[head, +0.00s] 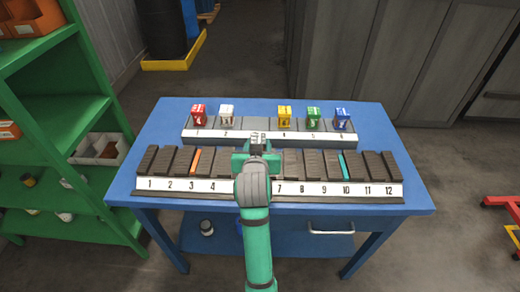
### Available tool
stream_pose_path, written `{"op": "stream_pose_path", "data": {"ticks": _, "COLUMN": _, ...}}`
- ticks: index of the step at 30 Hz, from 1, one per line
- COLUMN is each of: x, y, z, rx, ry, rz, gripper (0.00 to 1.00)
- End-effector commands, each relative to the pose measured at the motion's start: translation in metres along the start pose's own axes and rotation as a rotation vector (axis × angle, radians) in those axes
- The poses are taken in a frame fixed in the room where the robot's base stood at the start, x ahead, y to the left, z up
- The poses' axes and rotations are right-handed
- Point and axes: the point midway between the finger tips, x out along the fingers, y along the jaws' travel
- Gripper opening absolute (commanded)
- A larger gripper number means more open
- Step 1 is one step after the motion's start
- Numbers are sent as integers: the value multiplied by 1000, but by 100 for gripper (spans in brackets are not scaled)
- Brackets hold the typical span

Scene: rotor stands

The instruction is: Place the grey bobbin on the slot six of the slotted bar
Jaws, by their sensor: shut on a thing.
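My gripper (257,146) is over the middle of the blue table, at the front edge of the rear slotted bar (232,136). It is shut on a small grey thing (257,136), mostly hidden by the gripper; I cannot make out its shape. The rear bar has numbered slots: a red block (198,115) at 1, a pale grey-white block (227,115) at 2, yellow (284,117) at 4, green (313,117) at 5 and blue (342,118) at 6. The label of slot 3 is hidden. The front slotted bar (330,191) is numbered to 12; my arm hides its labels 5 and 6.
The front bar holds an orange strip (195,161) near 3 and a teal strip (347,165) near 10. A green shelf (70,108) stands close on the left. The blue table top (400,138) is bare to the right of the rear bar.

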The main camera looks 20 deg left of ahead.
Motion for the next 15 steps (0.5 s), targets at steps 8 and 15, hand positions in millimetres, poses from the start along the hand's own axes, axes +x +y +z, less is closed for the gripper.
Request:
{"op": "stream_pose_path", "data": {"ticks": 8, "x": 15, "y": -1, "z": 30, "rx": 0, "ry": -1, "rz": 0, "gripper": 7}}
{"op": "stream_pose_path", "data": {"ticks": 15, "x": 16, "y": -3, "z": 32, "rx": -2, "ry": 2, "rz": -4, "gripper": 7}}
